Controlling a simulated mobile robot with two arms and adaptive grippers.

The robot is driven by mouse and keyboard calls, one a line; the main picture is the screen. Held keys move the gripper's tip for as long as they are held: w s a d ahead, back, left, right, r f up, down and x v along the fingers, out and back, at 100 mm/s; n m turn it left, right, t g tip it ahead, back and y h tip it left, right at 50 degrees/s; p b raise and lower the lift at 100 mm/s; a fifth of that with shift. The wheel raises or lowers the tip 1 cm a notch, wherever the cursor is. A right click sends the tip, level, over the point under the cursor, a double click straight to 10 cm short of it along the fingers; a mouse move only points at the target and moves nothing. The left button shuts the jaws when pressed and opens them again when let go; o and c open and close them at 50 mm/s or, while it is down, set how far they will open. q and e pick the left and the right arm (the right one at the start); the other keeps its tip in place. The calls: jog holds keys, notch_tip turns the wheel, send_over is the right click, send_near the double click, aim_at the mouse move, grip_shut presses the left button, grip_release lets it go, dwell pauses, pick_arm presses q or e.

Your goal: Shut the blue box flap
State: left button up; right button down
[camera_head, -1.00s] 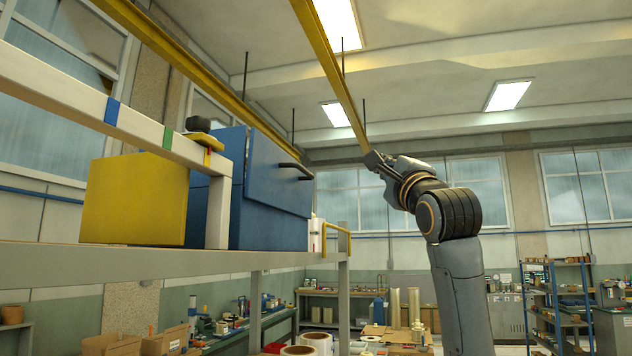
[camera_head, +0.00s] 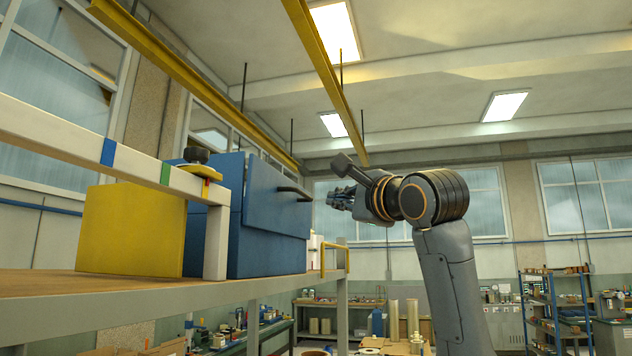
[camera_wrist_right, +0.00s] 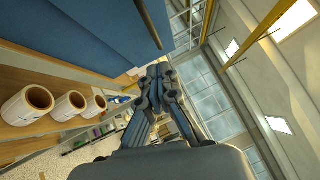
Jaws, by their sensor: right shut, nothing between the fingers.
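The blue box (camera_head: 268,252) stands on the raised shelf. Its flap (camera_head: 272,205) is the upper blue panel, with a black bar handle (camera_head: 294,192). The flap's lower edge stands out from the box front, so it looks slightly ajar. My right gripper (camera_head: 338,198) is to the right of the handle, near its height and apart from it in the picture. In the wrist view the right gripper (camera_wrist_right: 160,72) is shut and empty, below the handle (camera_wrist_right: 148,22), with the blue flap (camera_wrist_right: 95,30) at upper left. My left gripper is not in view.
A yellow box (camera_head: 130,232) sits left of the blue box on the shelf (camera_head: 190,298). A yellow bracket (camera_head: 334,260) stands at the shelf end. White rolls (camera_wrist_right: 28,104) show in the wrist view.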

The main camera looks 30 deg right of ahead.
aim_at(306, 195)
jog(key=w+a, duration=0.1)
jog(key=w+p, duration=0.1)
jog(key=w+a+r+p, duration=0.1)
jog(key=w, duration=0.1)
jog(key=shift+a, duration=0.3)
jog(key=shift+d, duration=0.15)
